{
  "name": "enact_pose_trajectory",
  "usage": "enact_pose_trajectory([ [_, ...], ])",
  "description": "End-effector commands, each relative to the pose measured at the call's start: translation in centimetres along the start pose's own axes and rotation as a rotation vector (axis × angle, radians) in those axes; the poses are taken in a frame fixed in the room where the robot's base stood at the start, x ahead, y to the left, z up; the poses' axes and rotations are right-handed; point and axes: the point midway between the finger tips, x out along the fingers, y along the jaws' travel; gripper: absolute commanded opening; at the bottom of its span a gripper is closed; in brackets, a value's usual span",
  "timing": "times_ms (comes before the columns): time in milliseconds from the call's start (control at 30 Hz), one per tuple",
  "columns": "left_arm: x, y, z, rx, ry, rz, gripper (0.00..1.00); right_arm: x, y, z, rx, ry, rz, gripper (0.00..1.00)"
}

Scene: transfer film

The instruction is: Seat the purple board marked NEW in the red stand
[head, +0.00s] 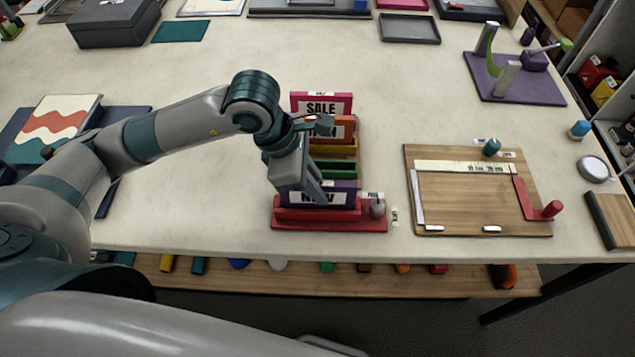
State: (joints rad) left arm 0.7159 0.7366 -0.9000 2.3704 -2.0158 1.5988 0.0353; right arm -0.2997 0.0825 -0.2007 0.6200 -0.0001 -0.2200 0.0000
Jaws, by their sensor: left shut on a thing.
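The purple board marked NEW (345,196) stands upright at the red stand (333,225), near the table's front edge. Its lower part is behind the stand's front bar, and I cannot tell whether it rests fully down in the slot. My left gripper (318,192) comes in from above and is shut on the purple board, covering part of its lettering. My right gripper is not in view.
Behind the purple board stand a green board (335,170), an orange board (345,128) and a pink SALE board (321,103). A small grey knob (377,207) is at the stand's right end. A wooden board (470,205) with tools lies to the right.

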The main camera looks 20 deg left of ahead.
Motion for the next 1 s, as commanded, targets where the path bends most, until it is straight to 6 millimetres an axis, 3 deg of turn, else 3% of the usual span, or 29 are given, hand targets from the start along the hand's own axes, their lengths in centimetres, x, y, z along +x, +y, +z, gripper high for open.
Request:
enact_pose_trajectory([
  [500,0.67,0.02,-0.28,0.001,0.0,0.001,0.0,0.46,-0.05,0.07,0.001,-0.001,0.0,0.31],
  [533,0.57,0.01,-0.25,0.001,0.0,0.001,0.17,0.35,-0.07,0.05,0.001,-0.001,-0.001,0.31],
  [600,0.53,0.01,-0.23,0.001,0.0,0.001,0.31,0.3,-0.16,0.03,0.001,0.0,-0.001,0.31],
  [1000,0.34,0.01,-0.16,0.001,0.0,0.001,0.31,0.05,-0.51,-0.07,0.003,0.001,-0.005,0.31],
])
